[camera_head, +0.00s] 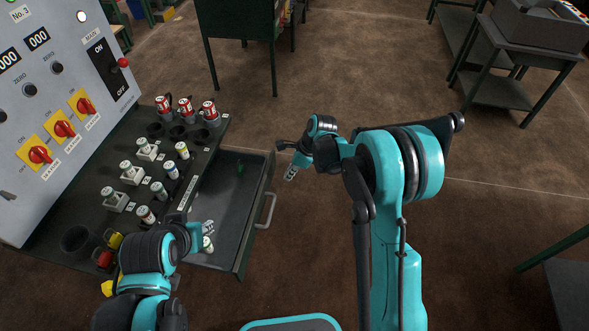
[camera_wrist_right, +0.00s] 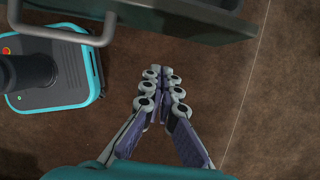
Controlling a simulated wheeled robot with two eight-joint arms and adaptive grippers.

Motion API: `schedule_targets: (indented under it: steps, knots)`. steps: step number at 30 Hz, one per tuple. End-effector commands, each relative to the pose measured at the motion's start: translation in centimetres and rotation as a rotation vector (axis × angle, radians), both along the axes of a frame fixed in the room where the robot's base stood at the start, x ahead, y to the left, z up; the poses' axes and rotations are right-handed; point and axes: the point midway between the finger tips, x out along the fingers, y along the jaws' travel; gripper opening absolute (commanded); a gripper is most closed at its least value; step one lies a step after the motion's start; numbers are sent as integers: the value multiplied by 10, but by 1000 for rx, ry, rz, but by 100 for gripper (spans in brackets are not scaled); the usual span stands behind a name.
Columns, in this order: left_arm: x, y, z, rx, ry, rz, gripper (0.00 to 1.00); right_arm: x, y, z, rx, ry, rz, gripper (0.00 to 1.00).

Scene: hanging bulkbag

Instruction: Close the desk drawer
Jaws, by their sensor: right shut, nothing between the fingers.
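The desk drawer (camera_head: 222,200) is pulled out to the right from under the control desk (camera_head: 62,222); its inside shows. Its front panel (camera_head: 256,232) carries a metal handle (camera_head: 268,211). In the right wrist view the drawer front (camera_wrist_right: 205,22) crosses the top, with the handle (camera_wrist_right: 97,62) at upper left. My right gripper (camera_head: 290,174) is shut and empty, just outside the front panel near its far end, apart from it. Its closed fingers show in the right wrist view (camera_wrist_right: 160,74). My left gripper (camera_head: 208,229) is over the near part of the drawer; its fingers are too small to judge.
A small green item (camera_head: 240,168) and a pale cylinder (camera_head: 207,244) are at the drawer. A panel with red switches (camera_head: 65,90) rises at left. Open brown floor (camera_head: 350,60) lies right of the drawer.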

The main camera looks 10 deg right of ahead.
Motion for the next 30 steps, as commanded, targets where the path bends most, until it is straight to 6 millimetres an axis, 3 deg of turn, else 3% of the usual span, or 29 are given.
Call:
schedule_targets:
  steps: [2,9,26,30]
  knots:
    - [0,0,-9,0,0,0,34,2,6,-19,0,0,0,0]
    - [0,0,-17,0,0,0,34,12,37,-17,-1,0,2,0]
    - [0,0,-18,0,0,0,34,15,45,-15,0,0,1,0]
    - [0,0,-18,0,0,0,34,18,55,-15,0,-1,3,0]
